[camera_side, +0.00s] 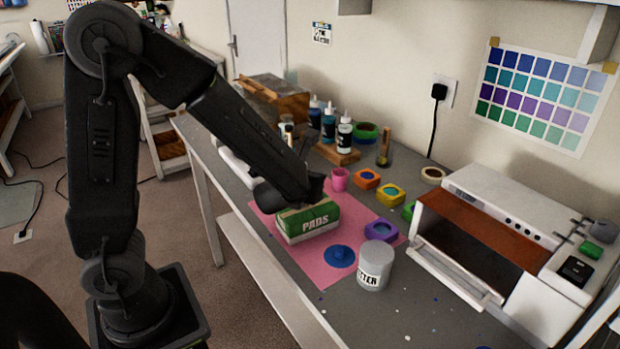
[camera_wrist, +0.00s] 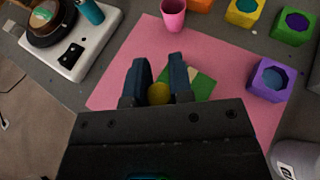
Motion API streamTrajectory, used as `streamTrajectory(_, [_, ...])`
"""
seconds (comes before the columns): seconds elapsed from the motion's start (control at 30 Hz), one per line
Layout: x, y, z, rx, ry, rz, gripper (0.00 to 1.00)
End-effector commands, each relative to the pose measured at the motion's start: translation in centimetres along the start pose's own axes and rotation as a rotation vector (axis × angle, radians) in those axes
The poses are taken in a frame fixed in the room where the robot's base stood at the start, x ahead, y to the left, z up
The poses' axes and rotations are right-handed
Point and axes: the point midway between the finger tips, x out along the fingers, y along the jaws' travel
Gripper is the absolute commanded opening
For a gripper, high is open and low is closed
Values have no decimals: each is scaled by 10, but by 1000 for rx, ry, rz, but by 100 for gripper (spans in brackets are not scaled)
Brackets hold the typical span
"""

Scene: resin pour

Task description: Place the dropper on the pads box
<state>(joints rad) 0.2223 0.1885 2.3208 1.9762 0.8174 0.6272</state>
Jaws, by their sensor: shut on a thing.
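The pads box (camera_side: 308,218), green and white with "PADS" on its front, sits on the pink mat (camera_side: 352,213) in the side view. In the wrist view its green top (camera_wrist: 203,84) shows partly behind my fingers. My gripper (camera_wrist: 159,72) points down over the box and is shut on the dropper. Only the dropper's rounded yellow end (camera_wrist: 158,93) shows between the two dark fingers. The rest of the dropper is hidden, and I cannot tell whether it touches the box. In the side view my gripper hides the dropper.
A pink cup (camera_side: 340,179), a purple mold (camera_side: 381,230) and a lidded grey jar (camera_side: 375,266) stand around the box. Several bottles stand behind. A white open oven (camera_side: 490,235) is at right.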

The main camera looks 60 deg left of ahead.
Motion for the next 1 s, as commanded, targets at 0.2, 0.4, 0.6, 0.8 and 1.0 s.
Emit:
streamTrajectory(0.2, [0, 0, -1, 0, 0, 0, 37])
streamTrajectory(0.4, [0, 0, -1, 1, 0, 0, 46])
streamTrajectory(0.6, [-1, 0, 2, 0, -1, -1, 46])
streamTrajectory(0.8, [-29, -1, 3, -1, -3, -5, 46])
streamTrajectory(1.0, [-72, -1, 3, -2, -3, -8, 46])
